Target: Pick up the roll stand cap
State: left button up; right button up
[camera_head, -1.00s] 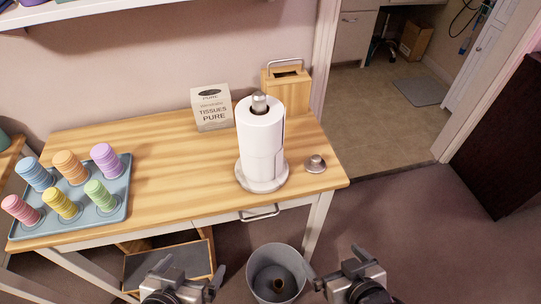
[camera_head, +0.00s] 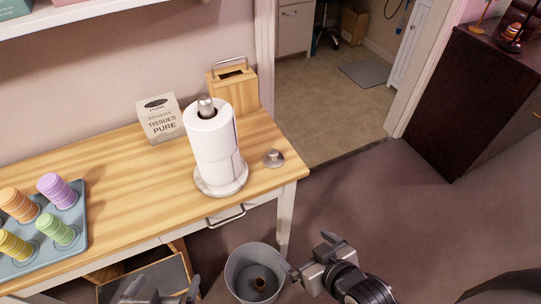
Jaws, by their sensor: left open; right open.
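The roll stand cap (camera_head: 273,158) is a small grey metal knob on a round base. It sits on the right end of the wooden table, just right of the paper roll stand's round base (camera_head: 222,184). White paper rolls (camera_head: 212,145) stand stacked on the stand, with a metal post top (camera_head: 206,106) showing above them. My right gripper (camera_head: 311,258) is open and empty, below and to the right of the cap, beyond the table's front edge. My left gripper (camera_head: 166,293) is open at the bottom edge and partly cut off.
A tissue box (camera_head: 160,119) and a wooden box with a handle (camera_head: 234,88) stand behind the rolls. A blue tray (camera_head: 80,228) with colored stacks is at left. A grey bin (camera_head: 240,268) stands on the floor before the table. Table space around the cap is clear.

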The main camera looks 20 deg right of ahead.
aim_at(272, 160)
jog(key=u, duration=2.05)
jog(key=k, duration=0.8)
jog(key=z, duration=1.2)
jog(key=i, duration=0.5)
